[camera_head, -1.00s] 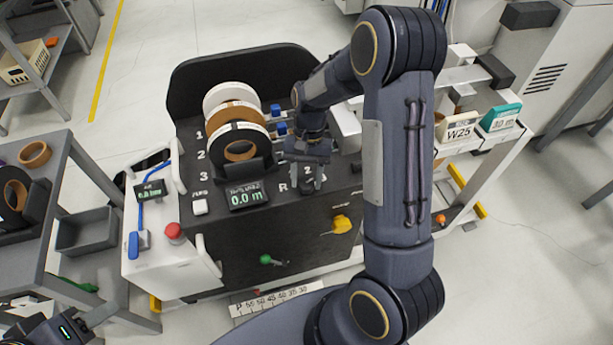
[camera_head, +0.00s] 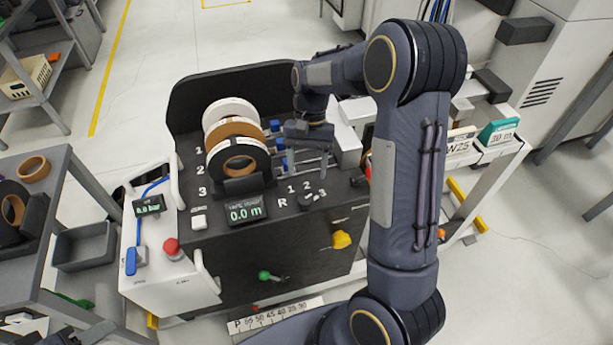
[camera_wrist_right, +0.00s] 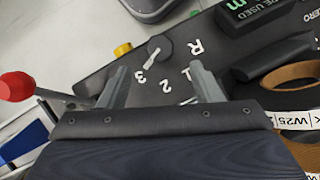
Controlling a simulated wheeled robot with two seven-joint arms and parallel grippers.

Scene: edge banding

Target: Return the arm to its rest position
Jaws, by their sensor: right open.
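My right arm reaches over the black edge banding machine (camera_head: 290,235) in the head view. Its gripper (camera_head: 308,160) is above the machine top, behind the selector knob. In the right wrist view the two fingers (camera_wrist_right: 155,88) are apart with nothing between them. The selector knob (camera_wrist_right: 158,48), beside the marks R, 1, 2 and 3, is beyond the fingertips and apart from them. The knob also shows in the head view (camera_head: 307,202). My left gripper (camera_head: 92,335) shows only in part at the bottom left corner; its jaws cannot be made out.
Three tape rolls (camera_head: 238,160) stand in slots left of my right gripper. A display (camera_head: 246,211) reads 0.0 m. A red button (camera_head: 171,247) sits on the white side unit. A grey cart (camera_head: 22,255) is at the left.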

